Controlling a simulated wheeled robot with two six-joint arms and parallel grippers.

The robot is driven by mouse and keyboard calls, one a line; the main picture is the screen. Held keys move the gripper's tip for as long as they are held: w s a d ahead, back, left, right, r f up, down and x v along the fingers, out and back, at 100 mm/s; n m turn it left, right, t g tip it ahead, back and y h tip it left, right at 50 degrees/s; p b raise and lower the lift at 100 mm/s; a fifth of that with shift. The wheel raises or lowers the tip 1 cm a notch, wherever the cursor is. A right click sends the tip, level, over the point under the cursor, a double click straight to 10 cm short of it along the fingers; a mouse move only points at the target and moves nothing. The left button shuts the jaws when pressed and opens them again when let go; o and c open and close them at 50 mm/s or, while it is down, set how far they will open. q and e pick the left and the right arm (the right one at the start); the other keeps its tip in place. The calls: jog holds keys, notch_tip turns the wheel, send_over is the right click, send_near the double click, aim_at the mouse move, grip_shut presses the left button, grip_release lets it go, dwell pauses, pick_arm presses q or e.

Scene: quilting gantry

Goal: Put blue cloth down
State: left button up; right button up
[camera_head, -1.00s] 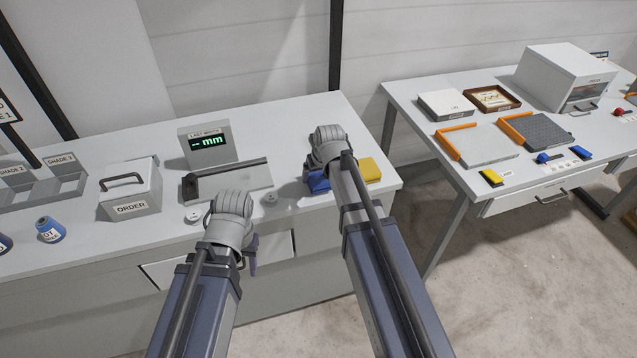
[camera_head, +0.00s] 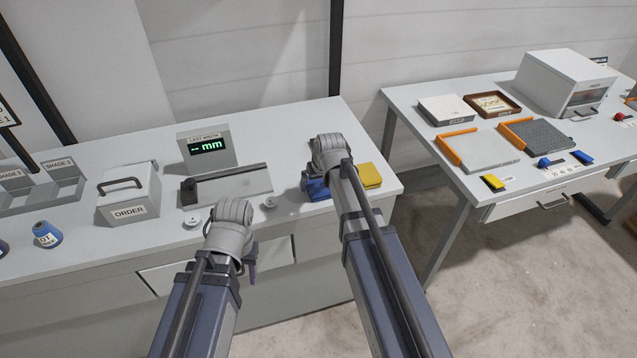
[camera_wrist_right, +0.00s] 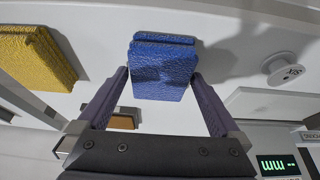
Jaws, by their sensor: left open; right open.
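The blue cloth (camera_head: 318,189) lies folded on the left table, mostly hidden behind my right gripper in the head view. In the right wrist view the blue cloth (camera_wrist_right: 163,68) sits between and just beyond the fingertips. My right gripper (camera_wrist_right: 158,85) is open, its two fingers apart on either side of the cloth's near end; I cannot tell whether they touch it. My right gripper (camera_head: 322,175) also shows over the table's right end in the head view. My left gripper (camera_head: 250,262) is open and empty in front of the table's front edge.
A yellow cloth (camera_head: 368,176) lies right of the blue one and also shows in the wrist view (camera_wrist_right: 35,58). Left of the grippers stand a display (camera_head: 207,147), a grey block with a bar (camera_head: 228,186) and an ORDER box (camera_head: 128,194). A second table (camera_head: 450,160) stands at right.

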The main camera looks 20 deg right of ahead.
jog(key=p+v, duration=1.1)
jog(key=v, duration=0.1)
jog(key=s+a+n+g, duration=0.1)
jog(key=s+a+g, duration=0.1)
jog(key=s+a, duration=0.4)
jog(key=s+a+f+n+g+h, duration=0.1)
jog(key=s+a+n+g, duration=0.1)
jog(key=s+a, duration=0.5)
jog(key=s+g, duration=0.1)
jog(key=s, duration=0.5)
jog(key=shift+a+h, duration=0.25)
jog(key=shift+h, duration=0.05)
jog(key=shift+w+f, duration=0.1)
jog(key=shift+f, duration=0.05)
notch_tip(320, 180, down, 3)
jog(key=b, duration=0.3)
jog(key=shift+f, duration=0.2)
